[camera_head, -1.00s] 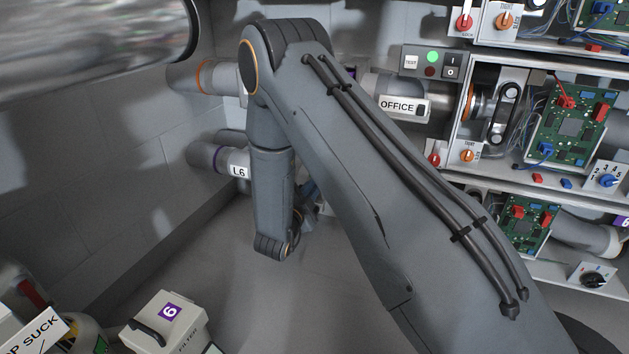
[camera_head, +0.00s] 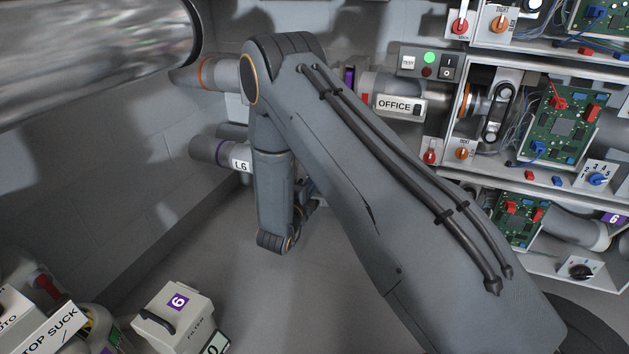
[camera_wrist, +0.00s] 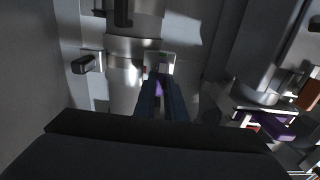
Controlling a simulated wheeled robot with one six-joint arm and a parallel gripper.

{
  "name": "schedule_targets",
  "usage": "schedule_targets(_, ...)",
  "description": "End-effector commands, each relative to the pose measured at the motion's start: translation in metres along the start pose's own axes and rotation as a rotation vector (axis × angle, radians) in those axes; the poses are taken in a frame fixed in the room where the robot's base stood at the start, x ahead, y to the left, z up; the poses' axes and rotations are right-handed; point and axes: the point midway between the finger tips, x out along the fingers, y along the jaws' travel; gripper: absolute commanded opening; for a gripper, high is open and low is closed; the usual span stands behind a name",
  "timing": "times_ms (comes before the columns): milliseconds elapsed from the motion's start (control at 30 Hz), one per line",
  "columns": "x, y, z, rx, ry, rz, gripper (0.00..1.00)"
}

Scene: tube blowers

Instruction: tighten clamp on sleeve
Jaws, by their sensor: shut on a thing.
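My gripper (camera_wrist: 160,98) shows in the wrist view with its two dark blue fingers close together on a small purple part (camera_wrist: 159,86). The part lies beside a bright metal clamp band (camera_wrist: 130,47). I cannot tell whether the part belongs to the clamp. The band goes around a pale grey pipe or sleeve (camera_wrist: 122,94); the picture is dark and small there. A dark handle-like knob (camera_wrist: 87,63) sticks out on the band's left. In the head view my arm hides the clamp and most of the gripper.
Shelves with circuit boards (camera_head: 563,118) and switches fill the right. A filter box marked 6 (camera_head: 172,318) stands at the lower left. The floor (camera_head: 245,300) between is clear.

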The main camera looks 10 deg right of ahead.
Motion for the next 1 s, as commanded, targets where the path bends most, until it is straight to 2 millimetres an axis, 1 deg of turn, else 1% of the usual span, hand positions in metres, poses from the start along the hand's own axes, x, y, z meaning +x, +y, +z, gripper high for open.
schedule_targets(367,0.000,0.001,0.000,0.003,0.000,0.002,0.00)
schedule_targets(400,0.000,0.001,0.000,0.003,0.000,0.002,0.17)
schedule_targets(467,0.000,0.001,0.000,0.003,0.000,0.002,0.27)
schedule_targets(500,0.000,0.001,0.000,0.003,0.000,0.002,0.29)
schedule_targets(800,-0.002,0.000,0.000,0.003,-0.001,0.001,0.29)
schedule_targets(867,-0.006,0.000,0.000,0.002,-0.002,0.002,0.29)
schedule_targets(1000,-0.027,-0.001,0.001,0.001,-0.003,0.002,0.29)
